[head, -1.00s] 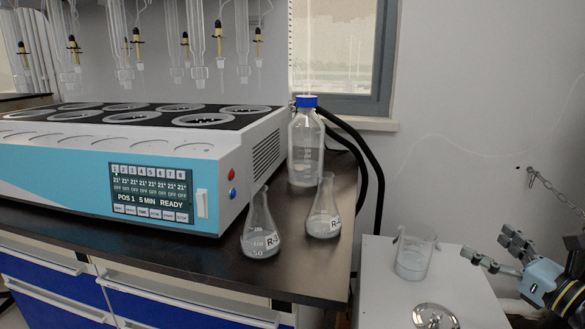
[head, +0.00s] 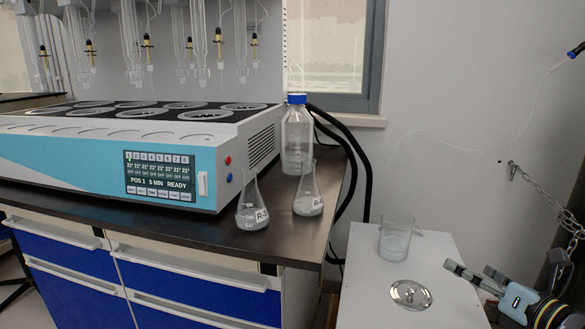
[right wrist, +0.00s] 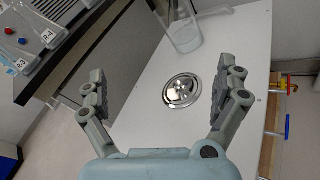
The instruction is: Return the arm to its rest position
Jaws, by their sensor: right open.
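My right gripper (head: 468,278) is at the lower right of the head view, over the right side of the white cabinet top (head: 364,268). In the right wrist view the right gripper (right wrist: 166,92) has its fingers spread wide with nothing between them. A round shiny metal lid (head: 411,294) lies on the white top, to the left of the gripper in the head view; it also shows beyond the fingers in the right wrist view (right wrist: 181,91). A glass beaker (head: 396,238) stands behind the lid. My left gripper is not in view.
A multi-position distiller (head: 90,160) with a lit screen stands on the dark bench (head: 290,235). Two conical flasks, one left (head: 252,210) and one right (head: 307,195), and a blue-capped bottle (head: 297,140) stand near the bench's right edge. A chain (head: 540,188) hangs on the wall.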

